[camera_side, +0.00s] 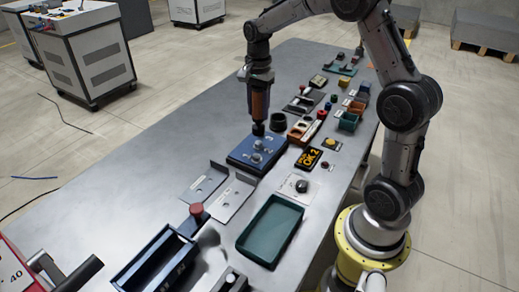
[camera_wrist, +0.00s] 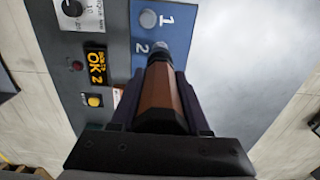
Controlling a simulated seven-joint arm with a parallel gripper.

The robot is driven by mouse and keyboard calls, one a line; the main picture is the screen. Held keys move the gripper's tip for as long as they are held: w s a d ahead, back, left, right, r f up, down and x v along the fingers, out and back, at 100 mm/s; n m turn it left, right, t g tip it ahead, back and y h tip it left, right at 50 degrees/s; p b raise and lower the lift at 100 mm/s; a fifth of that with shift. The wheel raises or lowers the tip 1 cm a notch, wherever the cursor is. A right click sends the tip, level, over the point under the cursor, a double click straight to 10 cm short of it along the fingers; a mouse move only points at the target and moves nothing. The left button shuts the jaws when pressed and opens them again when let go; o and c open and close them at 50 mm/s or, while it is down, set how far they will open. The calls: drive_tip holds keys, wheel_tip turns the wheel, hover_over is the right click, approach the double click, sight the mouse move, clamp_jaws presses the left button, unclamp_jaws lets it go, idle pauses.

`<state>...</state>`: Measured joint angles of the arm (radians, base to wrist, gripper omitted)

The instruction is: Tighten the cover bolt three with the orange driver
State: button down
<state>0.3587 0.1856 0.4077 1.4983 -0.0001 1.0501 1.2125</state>
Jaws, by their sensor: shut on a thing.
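The orange driver (camera_side: 260,101) stands upright in my gripper (camera_side: 260,82), which is shut on its body. Its dark lower end is at the far end of the blue cover plate (camera_side: 243,158); whether it touches a bolt there I cannot tell. Two bolt heads, a near one (camera_side: 256,158) and a middle one (camera_side: 257,145), show on the plate. In the wrist view, the driver (camera_wrist: 162,95) sits between the fingers of my gripper (camera_wrist: 160,110). The blue plate (camera_wrist: 141,70) shows the numbers 1 and 2, with a bolt (camera_wrist: 148,18) beside the 1. Bolt three is hidden behind the driver.
A display (camera_side: 308,158) beside the plate reads OK 2. A knob box (camera_side: 302,186), green tray (camera_side: 270,232), grey brackets (camera_side: 230,198) and blue trough (camera_side: 155,262) lie nearer the camera. Small bins and parts line the right side. The table's left side is clear.

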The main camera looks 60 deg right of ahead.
drive_tip(key=w+d+r, duration=0.2)
drive_tip(key=w+d, duration=0.1)
drive_tip(key=d, duration=0.2)
drive_tip(key=shift+d+r, duration=0.25)
drive_tip(key=shift+d, duration=0.1)
drive_tip(key=shift+f, duration=0.1)
drive_tip(key=shift+f, duration=2.3)
drive_tip(key=shift+s+f, duration=0.1)
drive_tip(key=shift+f, duration=1.5)
idle(2.1)
drive_tip(key=shift+r, duration=2.9)
